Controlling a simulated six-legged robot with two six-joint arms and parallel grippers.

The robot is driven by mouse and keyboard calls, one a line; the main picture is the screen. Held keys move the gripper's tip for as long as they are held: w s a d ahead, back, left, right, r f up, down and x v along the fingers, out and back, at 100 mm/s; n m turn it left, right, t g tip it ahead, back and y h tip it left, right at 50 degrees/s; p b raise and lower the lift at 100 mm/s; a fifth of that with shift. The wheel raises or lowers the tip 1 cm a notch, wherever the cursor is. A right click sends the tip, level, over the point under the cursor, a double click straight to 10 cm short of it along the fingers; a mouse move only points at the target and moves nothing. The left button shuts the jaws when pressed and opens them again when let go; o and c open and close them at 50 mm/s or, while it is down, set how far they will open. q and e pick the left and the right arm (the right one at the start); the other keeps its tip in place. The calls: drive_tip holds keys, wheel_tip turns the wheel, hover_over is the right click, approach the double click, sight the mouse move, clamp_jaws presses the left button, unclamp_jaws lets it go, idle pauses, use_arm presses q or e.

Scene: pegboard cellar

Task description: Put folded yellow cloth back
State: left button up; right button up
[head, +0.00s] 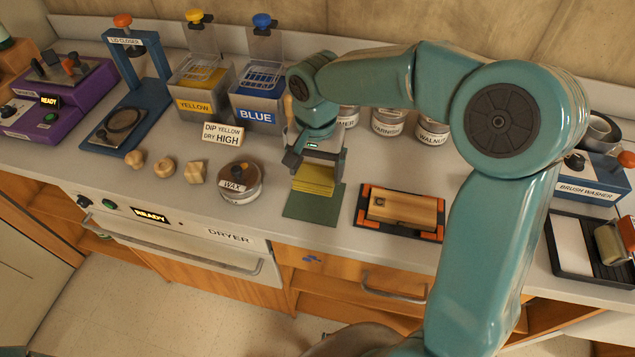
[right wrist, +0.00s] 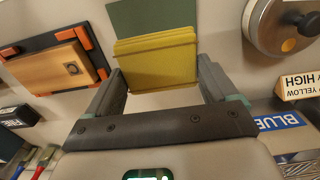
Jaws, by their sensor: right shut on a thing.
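The folded yellow cloth (head: 314,181) is a thick layered pad at the middle of the counter. It also shows in the right wrist view (right wrist: 157,62), between the two fingers. My right gripper (head: 315,166) reaches down from above and is shut on the cloth. A flat dark green mat (head: 311,213) lies at the cloth's near side, and it shows in the right wrist view (right wrist: 150,17). I cannot tell whether the cloth touches the mat or hangs just above it; part of the mat is hidden. My left gripper is not in view.
A round wax tin (head: 240,184) stands left of the mat. A wooden block in a black and orange holder (head: 401,235) lies right. Behind are the yellow (head: 203,107) and blue (head: 257,115) dip tanks and several tins. The dryer (head: 170,235) is below the counter edge.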

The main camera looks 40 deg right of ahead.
sight(317, 183)
wheel_tip(317, 183, down, 4)
drive_tip(key=shift+s+f, duration=0.1)
drive_tip(key=shift+f, duration=0.55)
drive_tip(key=shift+f+b, duration=0.1)
drive_tip(key=shift+b, duration=0.2)
drive_tip(key=o, duration=0.8)
wheel_tip(317, 183, up, 12)
drive_tip(key=shift+r+p, duration=0.2)
drive_tip(key=shift+p, duration=0.35)
